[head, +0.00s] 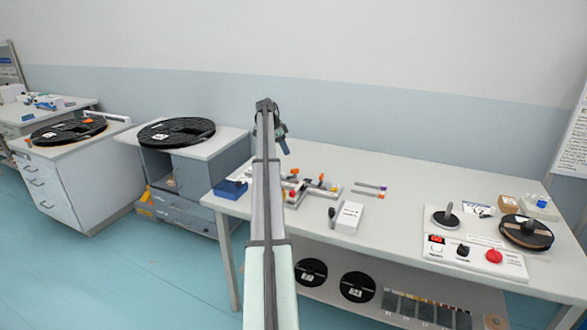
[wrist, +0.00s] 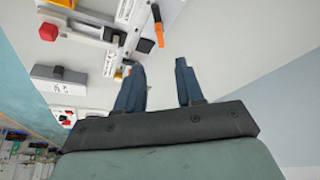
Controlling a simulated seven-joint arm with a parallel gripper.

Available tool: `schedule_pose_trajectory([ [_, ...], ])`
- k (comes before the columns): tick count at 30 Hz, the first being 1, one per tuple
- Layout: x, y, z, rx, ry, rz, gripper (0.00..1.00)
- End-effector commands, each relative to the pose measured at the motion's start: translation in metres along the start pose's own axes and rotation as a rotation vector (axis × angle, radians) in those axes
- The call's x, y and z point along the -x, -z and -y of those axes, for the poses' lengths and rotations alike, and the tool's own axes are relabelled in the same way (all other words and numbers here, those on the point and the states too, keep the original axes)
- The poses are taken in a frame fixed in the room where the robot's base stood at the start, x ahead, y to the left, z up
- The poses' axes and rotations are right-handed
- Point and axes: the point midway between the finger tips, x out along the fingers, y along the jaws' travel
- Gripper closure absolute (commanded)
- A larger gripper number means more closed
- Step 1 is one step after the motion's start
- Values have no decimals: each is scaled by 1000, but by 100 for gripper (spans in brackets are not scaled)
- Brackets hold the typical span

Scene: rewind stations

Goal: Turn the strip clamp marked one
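My gripper (wrist: 160,72) is open and empty in the wrist view, its two dark fingers apart. In the head view my gripper (head: 284,143) hangs above the back of the table, behind the white clamp fixture (head: 327,191). Levers with orange ends stand on the fixture, one (head: 322,177) near its middle. In the wrist view an orange-tipped lever (wrist: 159,25) lies just beyond the fingertips, apart from them. A red knob (wrist: 48,32) sits at the upper left. No clamp number is readable, so I cannot tell which is marked one. My arm hides part of the fixture.
A blue bin (head: 230,189) stands left of my arm. A white box with a black lever (head: 347,217) is in front of the fixture. A control panel with a red button (head: 494,256) and a black reel (head: 526,232) are at the right. The table's back middle is clear.

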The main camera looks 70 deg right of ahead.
Motion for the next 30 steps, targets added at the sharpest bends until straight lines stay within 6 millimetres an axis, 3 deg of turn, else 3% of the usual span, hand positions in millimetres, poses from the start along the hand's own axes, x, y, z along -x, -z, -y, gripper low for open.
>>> schedule_pose_trajectory([
  [9,-57,-1,0,2,0,1,63],
  [18,-100,0,0,2,1,1,63],
  [30,-114,0,1,2,3,1,63],
])
